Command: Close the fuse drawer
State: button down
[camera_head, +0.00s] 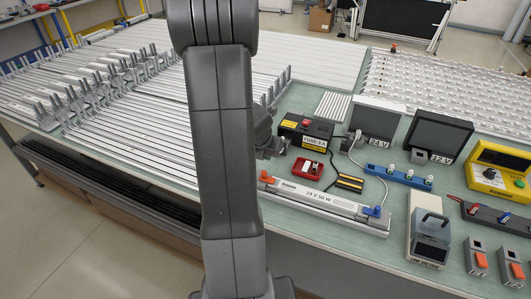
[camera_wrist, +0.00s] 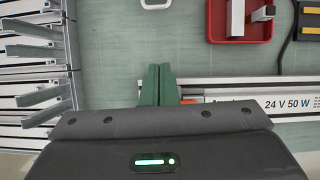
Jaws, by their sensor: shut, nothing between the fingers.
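A dark box labelled FUSE (camera_head: 305,133), with a yellow label on top, stands on the green bench, right of my arm in the head view. A red tray-like part (camera_head: 308,168) with pale pieces on it lies in front of the box; it also shows at the top of the wrist view (camera_wrist: 216,30). I cannot tell whether it joins the box as its drawer. My gripper (camera_wrist: 158,68) is shut and empty, its green fingers over the bench, left of and below the red part in the wrist view. My arm hides the fingers in the head view.
A long 24 V 50 W driver (camera_head: 320,198) with orange and blue ends lies along the front edge, close right of my fingers. Metal profiles (camera_wrist: 30,75) fill the left. A black-and-yellow block (camera_head: 349,183) and cable lie right. Bare bench separates fingers and red part.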

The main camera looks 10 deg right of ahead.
jog(key=b+x, duration=0.2)
jog(key=x, duration=0.4)
jog(key=shift+f+b, duration=0.35)
jog(key=w+p, duration=0.1)
jog(key=w+d+r+p, duration=0.1)
jog(key=p, duration=0.1)
jog(key=shift+w+d+r, duration=0.25)
jog(key=shift+w+d, duration=0.05)
jog(key=shift+w, duration=0.05)
jog(key=shift+w+d+f, duration=0.1)
jog(key=shift+w+d, duration=0.2)
jog(key=shift+w, duration=0.1)
